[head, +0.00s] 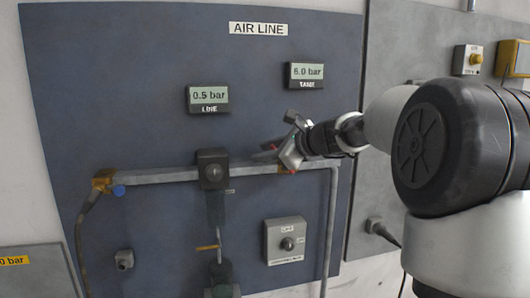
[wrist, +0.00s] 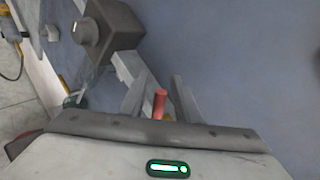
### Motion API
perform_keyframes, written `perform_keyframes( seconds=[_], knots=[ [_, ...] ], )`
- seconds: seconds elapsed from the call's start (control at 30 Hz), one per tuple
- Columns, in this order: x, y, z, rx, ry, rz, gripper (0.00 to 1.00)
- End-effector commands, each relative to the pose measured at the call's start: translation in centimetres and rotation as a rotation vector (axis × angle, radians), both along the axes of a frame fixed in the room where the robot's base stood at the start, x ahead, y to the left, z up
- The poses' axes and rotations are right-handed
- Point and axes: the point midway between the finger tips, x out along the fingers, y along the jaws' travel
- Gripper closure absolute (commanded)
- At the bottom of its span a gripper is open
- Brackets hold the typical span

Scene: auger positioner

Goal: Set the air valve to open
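The air valve's red handle (wrist: 159,104) shows in the wrist view, standing between the two fingers of my gripper (wrist: 158,96). The fingers are apart, with a gap on each side of the handle. In the head view my gripper (head: 287,148) is at the right part of the horizontal pipe (head: 150,176), and a bit of red shows beside it. My gripper hides most of the valve there, so its exact handle angle is hard to tell. The line gauge (head: 208,97) reads 0.5 bar and the tank gauge (head: 305,75) reads 6.0 bar.
A dark square block (head: 213,169) sits on the pipe to the left; it also shows in the wrist view (wrist: 118,25). A grey switch box (head: 286,241) is below. The panel above the pipe is flat.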

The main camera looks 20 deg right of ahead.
Motion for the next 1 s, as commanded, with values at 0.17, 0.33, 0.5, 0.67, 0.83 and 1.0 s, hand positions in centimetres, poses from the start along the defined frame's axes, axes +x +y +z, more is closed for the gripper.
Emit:
perform_keyframes(
  seconds=[0.17,0.33,0.5,0.67,0.83,1.0],
  knots=[
    [-0.6,-0.4,0.2,-0.001,0.000,-0.001,0.71],
    [-3.0,-1.7,1.1,-0.003,-0.001,-0.004,0.71],
    [-6.6,-3.6,2.6,-0.003,-0.003,-0.006,0.71],
    [-9.8,-5.2,4.0,-0.003,-0.002,-0.005,0.71],
    [-12.6,-6.6,5.1,-0.002,-0.001,-0.003,0.71],
    [-14.1,-7.4,5.8,-0.001,0.000,-0.001,0.71]
  ],
)
